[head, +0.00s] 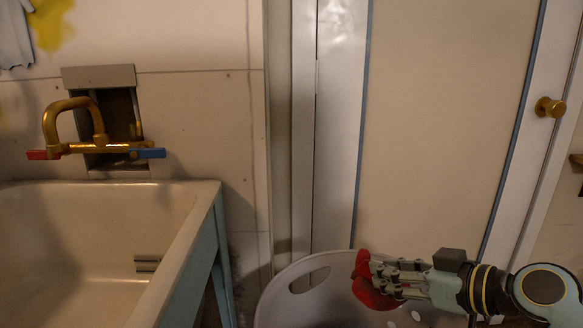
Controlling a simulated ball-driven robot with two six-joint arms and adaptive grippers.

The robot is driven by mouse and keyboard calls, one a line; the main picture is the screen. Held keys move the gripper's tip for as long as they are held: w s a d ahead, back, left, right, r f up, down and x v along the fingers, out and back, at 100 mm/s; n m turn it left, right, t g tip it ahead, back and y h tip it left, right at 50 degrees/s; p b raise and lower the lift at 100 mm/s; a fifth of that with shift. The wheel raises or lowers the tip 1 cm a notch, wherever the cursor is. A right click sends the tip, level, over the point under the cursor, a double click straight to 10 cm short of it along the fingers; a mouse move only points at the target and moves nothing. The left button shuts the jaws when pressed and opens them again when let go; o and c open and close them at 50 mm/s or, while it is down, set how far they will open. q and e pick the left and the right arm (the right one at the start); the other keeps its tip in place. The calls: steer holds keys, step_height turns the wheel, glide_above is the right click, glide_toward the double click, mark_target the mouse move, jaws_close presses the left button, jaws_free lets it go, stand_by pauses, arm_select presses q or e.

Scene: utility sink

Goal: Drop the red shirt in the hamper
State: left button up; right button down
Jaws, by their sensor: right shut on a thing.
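The red shirt (367,289) is a small bunched piece of cloth in the lower right of the head view. My right gripper (378,278) is shut on the red shirt and comes in from the right. The hamper (292,304) is a pale round basket with an oval handle hole, standing at the bottom centre. The gripper and the shirt show in front of and over the hamper's opening. The hamper's lower part is cut off by the picture edge. My left gripper is out of view.
A utility sink (185,248) with a brass faucet (84,128) stands at the left, its edge close to the hamper. A door (445,130) with a brass knob (549,107) is behind the hamper. A grey cloth (14,35) hangs at the upper left.

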steer(key=c, duration=1)
jaws_free()
steer(key=shift+c, duration=0.2)
steer(key=v, duration=1.2)
